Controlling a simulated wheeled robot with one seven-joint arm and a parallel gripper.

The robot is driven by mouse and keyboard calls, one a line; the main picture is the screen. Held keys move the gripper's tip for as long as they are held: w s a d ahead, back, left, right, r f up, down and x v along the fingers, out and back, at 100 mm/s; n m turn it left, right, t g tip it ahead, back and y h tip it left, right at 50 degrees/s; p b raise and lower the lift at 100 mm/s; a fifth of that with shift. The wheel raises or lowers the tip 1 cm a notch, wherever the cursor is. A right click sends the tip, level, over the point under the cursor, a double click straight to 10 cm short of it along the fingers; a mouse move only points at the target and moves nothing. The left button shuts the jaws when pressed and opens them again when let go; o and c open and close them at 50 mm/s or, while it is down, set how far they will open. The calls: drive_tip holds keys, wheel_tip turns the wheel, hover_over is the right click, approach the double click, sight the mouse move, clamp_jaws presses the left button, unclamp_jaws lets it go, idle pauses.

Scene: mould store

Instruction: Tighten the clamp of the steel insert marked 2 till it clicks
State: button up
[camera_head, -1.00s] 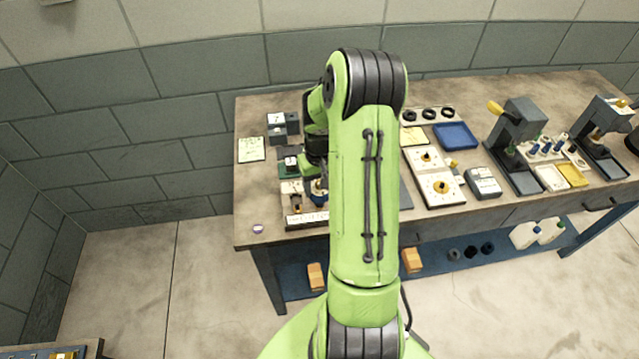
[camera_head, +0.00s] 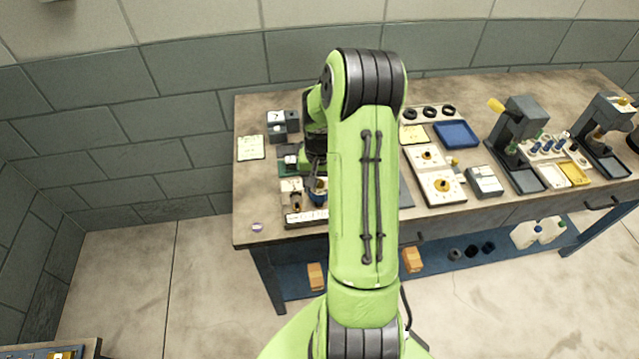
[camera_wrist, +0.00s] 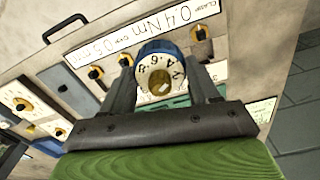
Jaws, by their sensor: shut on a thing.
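My gripper (camera_wrist: 163,90) is shut on a blue-rimmed tool with a white numbered dial (camera_wrist: 160,75). In the wrist view its dial end faces the camera between the two fingers; its far end is hidden. The tool is over or in front of a pale strip (camera_wrist: 140,35) lettered with "0.4 Nm"; I cannot tell whether it touches anything below. In the head view my gripper (camera_head: 317,188) is at the left part of the bench, partly behind my arm. Dark grey marked blocks (camera_head: 277,129) stand at the back left; I cannot surely read a 2. No clamp is clearly visible.
The bench (camera_head: 262,205) holds a note (camera_head: 250,148), white panels with yellow knobs (camera_head: 440,188), a blue tray (camera_head: 456,135) and two grey presses (camera_head: 520,130) (camera_head: 600,150) to the right. The front left corner is mostly clear, with one small round item (camera_head: 257,227).

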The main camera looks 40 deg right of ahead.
drive_tip(key=shift+m+b, duration=0.4)
drive_tip(key=shift+m, duration=1.3)
drive_tip(key=shift+m+b, duration=0.35)
drive_tip(key=shift+m, duration=1.25)
drive_tip(key=shift+f+m, duration=0.1)
drive_tip(key=shift+m, duration=0.4)
drive_tip(key=shift+n, duration=0.6)
